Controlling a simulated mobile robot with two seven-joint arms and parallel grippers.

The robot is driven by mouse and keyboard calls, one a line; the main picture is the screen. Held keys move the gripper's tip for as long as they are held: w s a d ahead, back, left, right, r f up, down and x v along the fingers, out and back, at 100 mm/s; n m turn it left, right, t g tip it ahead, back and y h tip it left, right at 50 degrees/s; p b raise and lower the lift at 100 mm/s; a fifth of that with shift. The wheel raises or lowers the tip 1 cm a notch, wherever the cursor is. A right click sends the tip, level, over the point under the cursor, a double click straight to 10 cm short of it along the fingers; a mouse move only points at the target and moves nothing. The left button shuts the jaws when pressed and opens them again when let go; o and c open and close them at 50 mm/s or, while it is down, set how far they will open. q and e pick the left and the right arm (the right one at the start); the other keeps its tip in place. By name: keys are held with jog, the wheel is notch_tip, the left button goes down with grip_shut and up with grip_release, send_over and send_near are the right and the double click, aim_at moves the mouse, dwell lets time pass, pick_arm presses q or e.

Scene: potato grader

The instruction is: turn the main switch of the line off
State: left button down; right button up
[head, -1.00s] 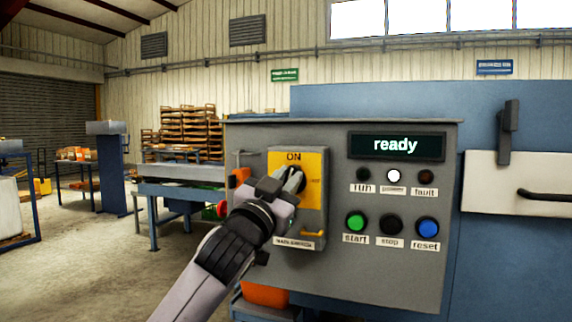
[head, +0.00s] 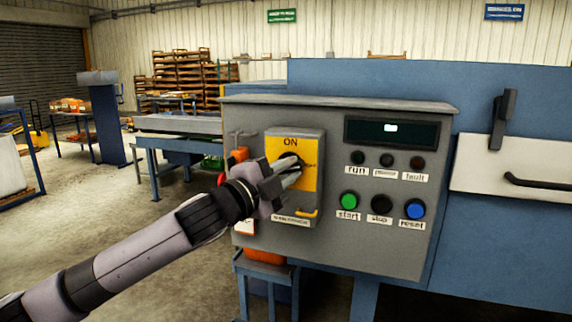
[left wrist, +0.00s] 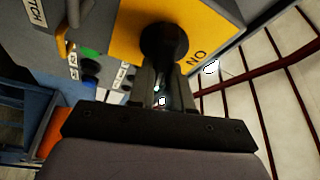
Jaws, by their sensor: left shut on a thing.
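The main switch (head: 311,178) is a yellow plate marked ON at the top, with a black rotary knob (head: 287,160), on the left of the grey control panel (head: 305,285). My left gripper (head: 290,174) is shut on the knob, reaching it from the lower left and hiding much of it. In the left wrist view the fingers (left wrist: 163,85) close on the black knob (left wrist: 165,38) in front of the yellow plate (left wrist: 120,38). The knob's exact angle is hard to tell. My right gripper is not in view.
The panel display (head: 391,131) shows only a small pale block. The run, middle and fault lamps are dark. Green start (head: 349,201), black stop (head: 381,204) and blue reset (head: 415,208) buttons sit right of the switch. A yellow hasp (head: 307,213) is below it.

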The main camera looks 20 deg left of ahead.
pick_arm(q)
jog(key=shift+f+m+g, duration=0.1)
jog(key=shift+m+g, duration=0.6)
jog(key=shift+m, duration=1)
jog(key=c, duration=1)
grip_release()
jog(key=shift+c, duration=0.2)
jog(key=b+v, duration=0.1)
jog(key=v, duration=0.6)
jog(key=shift+b, duration=0.3)
jog(key=shift+f, duration=0.1)
